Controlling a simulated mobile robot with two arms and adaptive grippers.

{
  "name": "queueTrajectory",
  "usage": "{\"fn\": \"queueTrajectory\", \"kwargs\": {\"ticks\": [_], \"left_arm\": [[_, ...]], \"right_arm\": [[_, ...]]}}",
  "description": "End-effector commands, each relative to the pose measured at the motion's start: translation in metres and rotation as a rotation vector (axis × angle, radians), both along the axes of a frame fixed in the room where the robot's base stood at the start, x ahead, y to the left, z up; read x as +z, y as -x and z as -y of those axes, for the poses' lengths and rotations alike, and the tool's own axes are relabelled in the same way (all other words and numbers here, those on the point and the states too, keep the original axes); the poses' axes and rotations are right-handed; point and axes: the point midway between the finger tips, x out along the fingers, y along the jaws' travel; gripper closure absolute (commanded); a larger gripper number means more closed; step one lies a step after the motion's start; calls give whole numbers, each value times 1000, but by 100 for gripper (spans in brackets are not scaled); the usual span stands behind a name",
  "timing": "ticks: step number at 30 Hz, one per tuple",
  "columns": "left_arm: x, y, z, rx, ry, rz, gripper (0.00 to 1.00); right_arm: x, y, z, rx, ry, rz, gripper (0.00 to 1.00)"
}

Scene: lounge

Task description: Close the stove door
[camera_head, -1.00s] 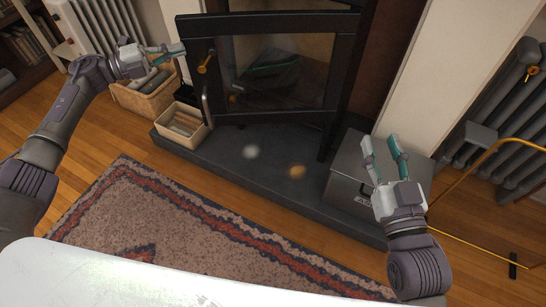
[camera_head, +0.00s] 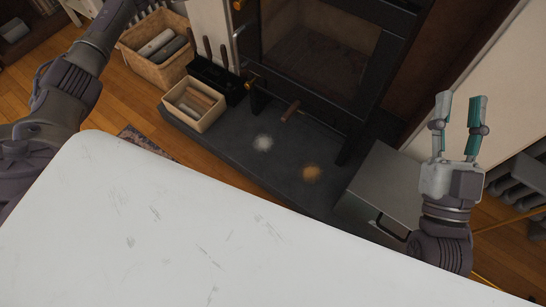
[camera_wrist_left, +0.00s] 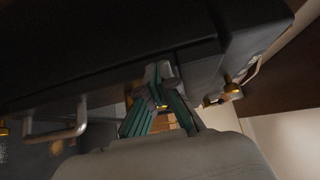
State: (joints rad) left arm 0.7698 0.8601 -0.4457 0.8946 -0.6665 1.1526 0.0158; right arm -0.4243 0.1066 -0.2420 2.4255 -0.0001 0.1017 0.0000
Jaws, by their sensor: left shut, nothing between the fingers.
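The black stove door (camera_head: 395,55) with its glass pane (camera_head: 325,48) fills the upper middle of the head view; its top is cut off. I cannot tell how far it stands from its frame. In the left wrist view a large dark stove surface (camera_wrist_left: 100,55) spans the top, with a metal bar handle (camera_wrist_left: 62,133) at lower left. My left gripper (camera_wrist_left: 160,80) is shut and empty close beneath that surface's edge; contact is unclear. It is outside the head view. My right gripper (camera_head: 460,100) is open and empty, raised right of the stove.
A dark stone hearth (camera_head: 260,168) lies below the stove. On it are a small box of sticks (camera_head: 193,104) and a grey metal box (camera_head: 385,185). A log basket (camera_head: 153,45) stands at left. Brass knobs show on the stove (camera_head: 250,76). My white base top covers the foreground.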

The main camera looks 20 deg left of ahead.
Motion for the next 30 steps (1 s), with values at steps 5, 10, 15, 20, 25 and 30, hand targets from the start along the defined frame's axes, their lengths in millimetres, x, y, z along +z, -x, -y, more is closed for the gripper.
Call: {"fn": "queueTrajectory", "kwargs": {"ticks": [5, 10, 15, 20, 25, 30], "left_arm": [[1, -2, 0, 8, 3, 3, 100], [2, -3, 1, 8, 5, 4, 100], [3, -4, 3, 6, 7, 7, 100], [4, -4, 4, 5, 7, 8, 100], [5, -3, 4, 4, 7, 10, 100], [5, 1, 4, 1, 7, 9, 100]], "right_arm": [[2, 2, 0, 1, -5, 17, 60], [3, 2, 0, 2, -6, 19, 60], [3, 2, 0, 2, -6, 19, 60], [3, 2, 0, 2, -6, 18, 60], [3, 1, 0, 0, -4, 14, 60], [-6, -4, 0, -4, 15, -53, 60]]}}
